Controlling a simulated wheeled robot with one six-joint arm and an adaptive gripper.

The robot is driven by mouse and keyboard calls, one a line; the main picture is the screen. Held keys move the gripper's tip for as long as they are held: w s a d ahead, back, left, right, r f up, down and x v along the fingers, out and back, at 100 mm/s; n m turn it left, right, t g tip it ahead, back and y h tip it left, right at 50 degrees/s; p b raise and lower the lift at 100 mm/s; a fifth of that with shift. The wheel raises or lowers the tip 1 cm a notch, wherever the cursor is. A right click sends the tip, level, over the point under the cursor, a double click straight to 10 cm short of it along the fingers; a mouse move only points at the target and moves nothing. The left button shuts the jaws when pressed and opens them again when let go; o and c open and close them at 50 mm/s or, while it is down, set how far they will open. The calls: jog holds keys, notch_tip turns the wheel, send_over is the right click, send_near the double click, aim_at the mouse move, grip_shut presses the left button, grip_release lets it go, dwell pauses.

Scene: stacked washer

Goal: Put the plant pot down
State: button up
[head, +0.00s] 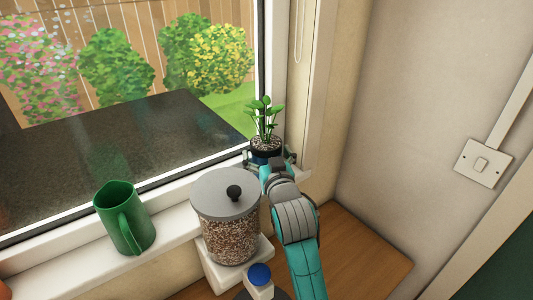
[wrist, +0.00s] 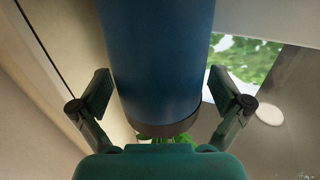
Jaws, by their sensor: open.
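The plant pot (head: 265,156) is blue with a dark rim and holds a green leafy plant (head: 265,117). In the head view it is at the right end of the windowsill by the window frame, upright, with its base hidden by my arm. In the wrist view the blue pot (wrist: 158,60) fills the middle, with some leaves below its rim. My gripper (head: 271,160) is open around the pot. In the wrist view its two fingers (wrist: 158,92) stand either side, with a visible gap between each pad and the pot.
A lidded glass jar (head: 228,222) of grainy contents stands left of my arm. A green mug (head: 124,218) is farther left on the white windowsill (head: 174,226). A blue-capped container (head: 260,275) is in front of the jar. The wooden surface (head: 362,255) at right is clear.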

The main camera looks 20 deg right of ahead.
jog(key=shift+r, duration=0.2)
jog(key=s, duration=0.7)
jog(key=shift+s+a, duration=0.3)
